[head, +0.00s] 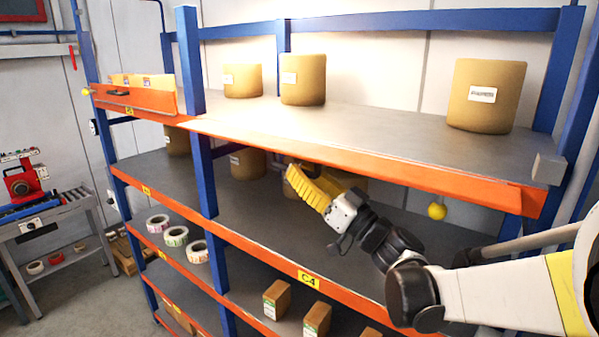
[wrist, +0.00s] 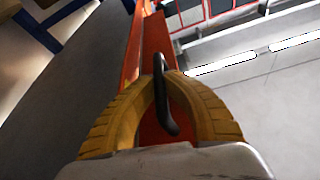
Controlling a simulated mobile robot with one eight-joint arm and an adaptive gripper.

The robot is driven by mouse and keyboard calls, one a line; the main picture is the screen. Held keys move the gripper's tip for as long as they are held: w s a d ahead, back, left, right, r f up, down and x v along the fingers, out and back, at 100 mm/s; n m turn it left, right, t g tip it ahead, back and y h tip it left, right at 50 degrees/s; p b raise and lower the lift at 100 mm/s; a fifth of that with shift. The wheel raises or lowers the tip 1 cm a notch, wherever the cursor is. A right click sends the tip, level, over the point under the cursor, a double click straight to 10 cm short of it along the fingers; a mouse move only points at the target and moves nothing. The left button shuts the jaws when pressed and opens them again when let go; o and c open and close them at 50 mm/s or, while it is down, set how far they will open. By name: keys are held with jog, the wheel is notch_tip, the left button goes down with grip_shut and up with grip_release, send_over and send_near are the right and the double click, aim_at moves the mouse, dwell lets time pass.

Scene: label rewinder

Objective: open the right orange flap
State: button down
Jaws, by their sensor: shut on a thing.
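The right orange flap (head: 400,170) is a long orange panel along the front edge of the upper right shelf; it looks tilted outward and down. It also shows in the wrist view (wrist: 155,35) as an orange strip with a black bar handle (wrist: 162,90). My gripper (head: 296,180) has yellow fingers and is at the flap's lower edge, left of its middle. In the wrist view my gripper (wrist: 160,78) is shut around the handle. The handle is hidden in the head view.
A left orange flap (head: 140,98) with a black handle stands upright at the upper left. Brown containers (head: 303,80) stand on the upper shelf (head: 370,125). A blue post (head: 188,60) divides the bays.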

jog(key=m, duration=0.1)
jog(key=r+m+t+h, duration=0.1)
jog(key=m, duration=0.1)
jog(key=s+r+m+h, duration=0.1)
jog(key=shift+a+m, duration=0.3)
jog(key=shift+a, duration=0.05)
jog(key=c, duration=1.4)
grip_release()
jog(key=shift+d+f, duration=0.1)
jog(key=v, duration=1.2)
jog(key=shift+f, duration=0.1)
